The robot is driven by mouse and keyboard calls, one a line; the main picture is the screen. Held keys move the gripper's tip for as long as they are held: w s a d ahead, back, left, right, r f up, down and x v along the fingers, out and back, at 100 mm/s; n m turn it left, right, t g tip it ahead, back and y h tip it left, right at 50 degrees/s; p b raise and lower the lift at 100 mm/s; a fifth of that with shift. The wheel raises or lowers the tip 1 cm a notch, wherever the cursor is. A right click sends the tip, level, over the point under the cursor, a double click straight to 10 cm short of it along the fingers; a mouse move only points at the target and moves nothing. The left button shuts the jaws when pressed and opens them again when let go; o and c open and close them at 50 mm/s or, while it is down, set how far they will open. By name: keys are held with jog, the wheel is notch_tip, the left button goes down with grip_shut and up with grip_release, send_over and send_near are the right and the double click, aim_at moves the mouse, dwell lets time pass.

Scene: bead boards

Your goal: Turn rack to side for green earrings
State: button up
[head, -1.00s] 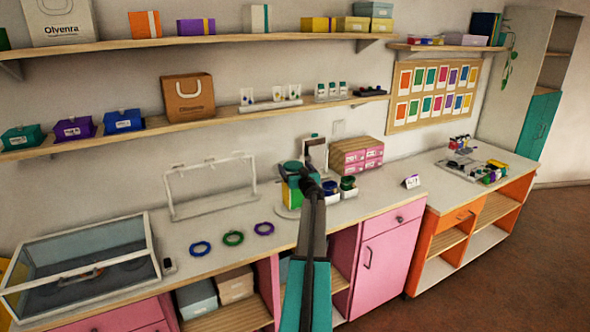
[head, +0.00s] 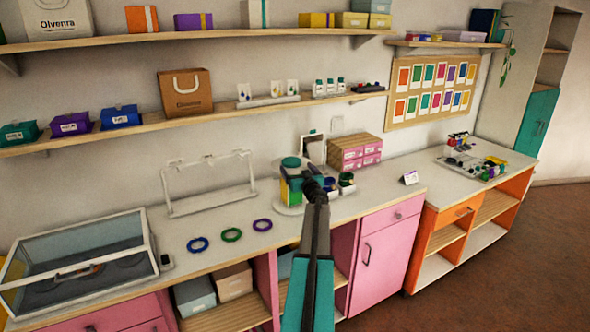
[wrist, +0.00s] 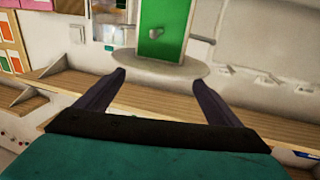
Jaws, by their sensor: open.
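I cannot tell whether either finger touches the rack.
Blue, green and purple rings (head: 231,235) lie on the counter. A glass case (head: 85,265) fills the left end.

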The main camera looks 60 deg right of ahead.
jog(key=b+v, duration=0.1)
jog(key=v, duration=0.7)
jog(key=shift+b, duration=0.35)
jog(key=shift+s+a+r, duration=0.1)
jog(key=shift+a, duration=0.05)
jog(key=shift+s, duration=0.1)
